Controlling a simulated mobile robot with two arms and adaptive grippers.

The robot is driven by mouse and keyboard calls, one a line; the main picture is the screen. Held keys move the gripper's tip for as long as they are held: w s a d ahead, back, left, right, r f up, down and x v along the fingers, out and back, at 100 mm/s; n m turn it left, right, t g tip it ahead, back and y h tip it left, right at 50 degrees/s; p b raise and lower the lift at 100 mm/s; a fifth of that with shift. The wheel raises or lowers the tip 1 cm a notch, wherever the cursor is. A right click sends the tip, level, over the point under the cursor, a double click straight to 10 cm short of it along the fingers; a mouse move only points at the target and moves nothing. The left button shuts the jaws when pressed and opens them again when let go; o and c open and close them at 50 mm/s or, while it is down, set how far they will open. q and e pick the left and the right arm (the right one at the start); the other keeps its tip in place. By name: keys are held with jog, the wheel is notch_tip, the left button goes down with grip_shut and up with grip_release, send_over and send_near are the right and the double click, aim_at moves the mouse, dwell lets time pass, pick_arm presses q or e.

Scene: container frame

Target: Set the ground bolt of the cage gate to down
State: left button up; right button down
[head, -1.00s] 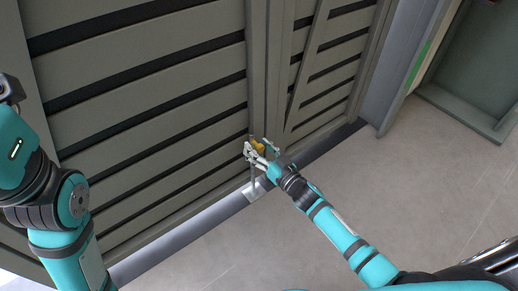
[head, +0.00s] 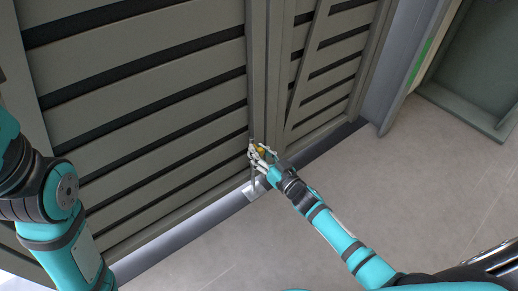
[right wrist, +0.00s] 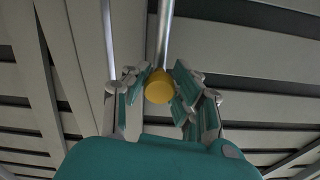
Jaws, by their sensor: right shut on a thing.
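The cage gate (head: 150,105) fills the left and middle of the head view, with grey slats and dark gaps. The ground bolt's yellow knob (head: 261,151) is low on the gate near the upright where the two leaves meet. My right gripper (head: 262,154) is at the knob, its fingers on either side. In the right wrist view the yellow knob (right wrist: 159,87) sits between the fingers, and the metal bolt rod (right wrist: 164,38) runs away from it. The rod's lower end is hard to make out. My left arm is at the left edge, its gripper outside the picture.
A pale metal plate (head: 254,190) lies at the gate's foot, below the knob. The grey floor (head: 400,170) in front is clear. A grey-green panel (head: 478,65) stands at the upper right.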

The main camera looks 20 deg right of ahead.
jog(key=shift+f, duration=0.75)
jog(key=c, duration=1)
grip_release()
jog(key=shift+r, duration=0.1)
jog(key=v, duration=1.2)
jog(key=shift+r, duration=0.1)
